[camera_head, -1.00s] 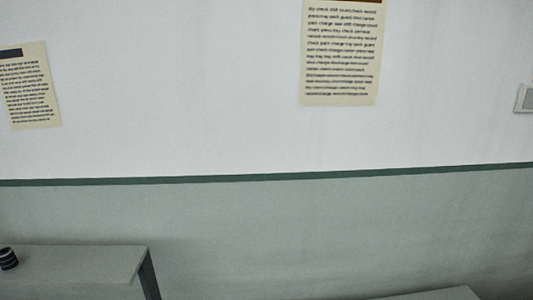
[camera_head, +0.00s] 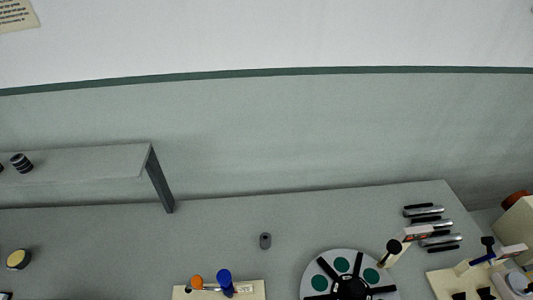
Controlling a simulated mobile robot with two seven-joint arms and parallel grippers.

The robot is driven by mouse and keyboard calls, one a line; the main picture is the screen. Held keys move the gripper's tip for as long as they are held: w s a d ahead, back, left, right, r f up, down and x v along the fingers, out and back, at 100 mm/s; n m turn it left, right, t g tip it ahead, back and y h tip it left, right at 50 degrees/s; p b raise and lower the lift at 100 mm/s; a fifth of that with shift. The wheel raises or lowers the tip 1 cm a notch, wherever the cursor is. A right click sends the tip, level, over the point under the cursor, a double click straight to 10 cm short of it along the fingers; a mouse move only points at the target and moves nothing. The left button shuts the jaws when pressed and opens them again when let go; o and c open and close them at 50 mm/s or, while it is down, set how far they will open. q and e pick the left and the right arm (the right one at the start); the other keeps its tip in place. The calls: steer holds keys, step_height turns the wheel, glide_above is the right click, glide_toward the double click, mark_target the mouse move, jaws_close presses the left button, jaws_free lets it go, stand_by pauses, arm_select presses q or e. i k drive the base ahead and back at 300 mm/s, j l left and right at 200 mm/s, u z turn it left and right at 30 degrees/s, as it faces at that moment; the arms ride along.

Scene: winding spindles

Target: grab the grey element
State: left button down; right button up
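A small grey element (camera_head: 265,240), a short cylinder with a dark spot on its face, stands alone on the grey table (camera_head: 225,222) near the middle of the head view. Neither of my grippers shows in the view.
A raised shelf (camera_head: 85,163) with a dark striped cylinder (camera_head: 21,163) is at left. A yellow-topped round piece (camera_head: 18,259) lies below it. A cream board (camera_head: 254,288) holds orange and blue knobs. A round disc (camera_head: 324,266) with green circles is right of centre. Silver-and-black cylinders (camera_head: 428,211) lie behind it.

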mark_target(265, 238)
steer(key=k+l+u, duration=0.15)
steer(key=i+l, duration=0.15)
steer(key=i, duration=0.25)
steer(key=l+u, duration=0.15)
steer(key=l, duration=1.35)
